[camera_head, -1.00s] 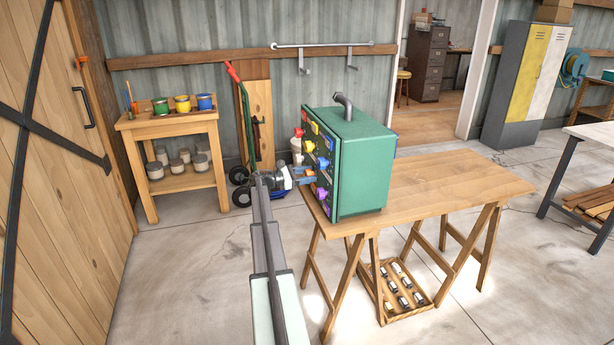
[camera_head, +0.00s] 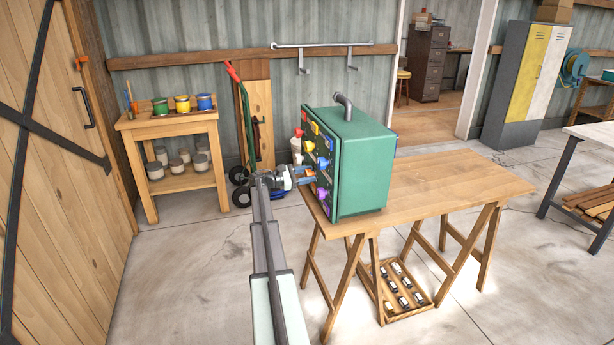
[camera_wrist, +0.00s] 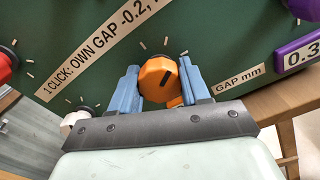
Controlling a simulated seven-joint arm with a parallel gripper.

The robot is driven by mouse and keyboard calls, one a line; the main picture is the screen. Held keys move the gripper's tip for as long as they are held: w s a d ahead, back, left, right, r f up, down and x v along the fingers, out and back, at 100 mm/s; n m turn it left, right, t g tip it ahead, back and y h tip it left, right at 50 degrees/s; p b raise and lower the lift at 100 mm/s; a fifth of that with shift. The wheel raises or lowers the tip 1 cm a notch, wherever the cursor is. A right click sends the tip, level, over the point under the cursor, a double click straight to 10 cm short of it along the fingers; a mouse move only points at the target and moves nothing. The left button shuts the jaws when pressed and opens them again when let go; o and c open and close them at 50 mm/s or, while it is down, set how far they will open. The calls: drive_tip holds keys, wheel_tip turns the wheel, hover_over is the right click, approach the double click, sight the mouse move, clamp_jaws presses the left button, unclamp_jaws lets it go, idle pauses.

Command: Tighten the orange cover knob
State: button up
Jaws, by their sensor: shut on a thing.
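In the head view, my gripper (camera_head: 303,174) is at the knob-covered front of the green box (camera_head: 362,170), and the orange knob is hard to make out there.
The green box stands on a wooden trestle table (camera_head: 450,190), whose right side is clear.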

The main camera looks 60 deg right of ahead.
drive_tip(key=m, duration=0.6)
idle(0.6)
drive_tip(key=o, duration=1)
drive_tip(key=shift+o, duration=0.2)
drive_tip(key=v, duration=1.3)
drive_tip(key=shift+w+a, duration=0.25)
drive_tip(key=shift+a, duration=0.05)
drive_tip(key=shift+m, duration=0.3)
